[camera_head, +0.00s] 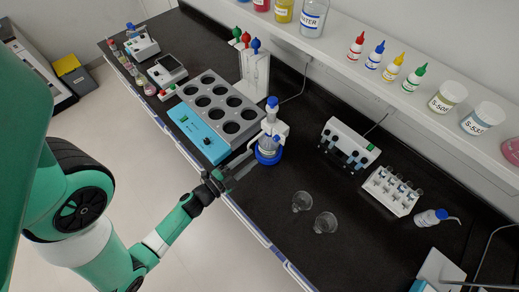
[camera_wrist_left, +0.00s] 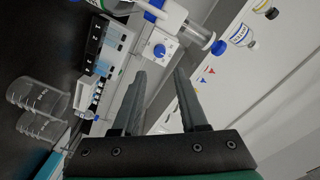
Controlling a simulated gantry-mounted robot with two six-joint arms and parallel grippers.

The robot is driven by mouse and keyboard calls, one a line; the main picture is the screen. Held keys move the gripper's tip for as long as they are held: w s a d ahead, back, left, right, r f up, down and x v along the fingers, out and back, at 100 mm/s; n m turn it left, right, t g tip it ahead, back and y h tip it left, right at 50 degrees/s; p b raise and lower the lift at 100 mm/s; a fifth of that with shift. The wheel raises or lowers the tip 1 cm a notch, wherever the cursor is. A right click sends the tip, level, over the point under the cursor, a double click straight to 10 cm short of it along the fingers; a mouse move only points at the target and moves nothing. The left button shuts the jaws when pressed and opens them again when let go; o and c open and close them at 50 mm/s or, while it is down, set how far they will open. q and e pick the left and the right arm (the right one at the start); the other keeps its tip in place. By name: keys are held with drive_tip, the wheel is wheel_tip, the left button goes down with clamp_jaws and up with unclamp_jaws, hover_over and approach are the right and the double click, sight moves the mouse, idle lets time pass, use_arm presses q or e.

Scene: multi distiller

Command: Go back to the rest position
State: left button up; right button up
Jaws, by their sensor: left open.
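My left arm comes in from the left in the head view, and its green-and-black left gripper (camera_head: 238,168) is over the front edge of the black bench. Its two grey fingers point toward a blue-capped dispenser bottle (camera_head: 269,146) with a blue base. In the left wrist view the fingers of the left gripper (camera_wrist_left: 161,78) are apart with nothing between them. The dispenser's white and blue parts (camera_wrist_left: 162,45) show beyond the fingertips. I cannot tell the exact gap to the bottle. My right gripper is in neither view.
A grey block with round wells and a blue panel (camera_head: 198,132) stands left of the dispenser. Two glass beakers (camera_head: 325,223) stand to its right, with a white tube rack (camera_head: 391,190) beyond. A white shelf (camera_head: 420,86) holds bottles behind. Bare bench lies around the beakers.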

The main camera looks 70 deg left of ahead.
use_arm(q)
drive_tip(key=shift+s+d, duration=0.2)
drive_tip(key=shift+s, duration=0.15)
idle(0.3)
